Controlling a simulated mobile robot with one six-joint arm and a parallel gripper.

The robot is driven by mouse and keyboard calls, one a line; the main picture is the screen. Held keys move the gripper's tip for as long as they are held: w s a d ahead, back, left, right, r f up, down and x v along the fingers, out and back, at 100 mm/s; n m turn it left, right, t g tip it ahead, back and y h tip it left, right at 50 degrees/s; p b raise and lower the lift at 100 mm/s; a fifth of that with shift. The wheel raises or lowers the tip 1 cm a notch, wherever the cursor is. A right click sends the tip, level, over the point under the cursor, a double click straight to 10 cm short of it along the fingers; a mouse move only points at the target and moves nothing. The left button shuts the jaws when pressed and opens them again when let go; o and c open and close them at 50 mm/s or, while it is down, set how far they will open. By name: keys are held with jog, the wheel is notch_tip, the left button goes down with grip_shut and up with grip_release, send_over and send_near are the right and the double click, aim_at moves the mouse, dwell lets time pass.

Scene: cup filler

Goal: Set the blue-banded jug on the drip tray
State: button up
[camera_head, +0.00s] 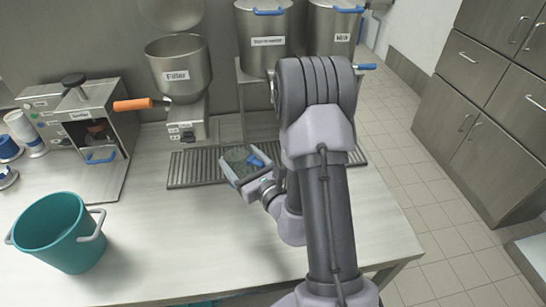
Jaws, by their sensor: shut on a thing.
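My gripper (243,172) is shut on a greyish, see-through vessel with blue on it, which looks like the blue-banded jug (237,155). The jug is small in the view and partly hidden by the gripper's fingers. It shows over the middle part of the dark slatted drip tray (196,168), below the front of the machine. I cannot tell whether the jug's base touches the tray or hangs just above it. My arm hides part of the tray to the right.
Two steel tanks (262,38) stand behind. A sealer-like machine (85,130), spools (27,133) and a teal bucket (60,235) are at left.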

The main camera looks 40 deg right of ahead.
aim_at(249, 151)
jog(key=d, duration=0.1)
jog(key=d+r+m+h, duration=0.1)
jog(key=d, duration=0.1)
jog(key=shift+w+h, duration=0.1)
jog(key=shift+h, duration=0.2)
jog(key=w+d+f+b, duration=0.3)
jog(key=w+d+f, duration=0.2)
jog(key=d, duration=0.8)
jog(key=shift+w+b, duration=0.35)
jog(key=shift+w, duration=1.3)
jog(key=shift+f, duration=0.2)
jog(key=o, duration=1.9)
jog(key=shift+c, duration=0.2)
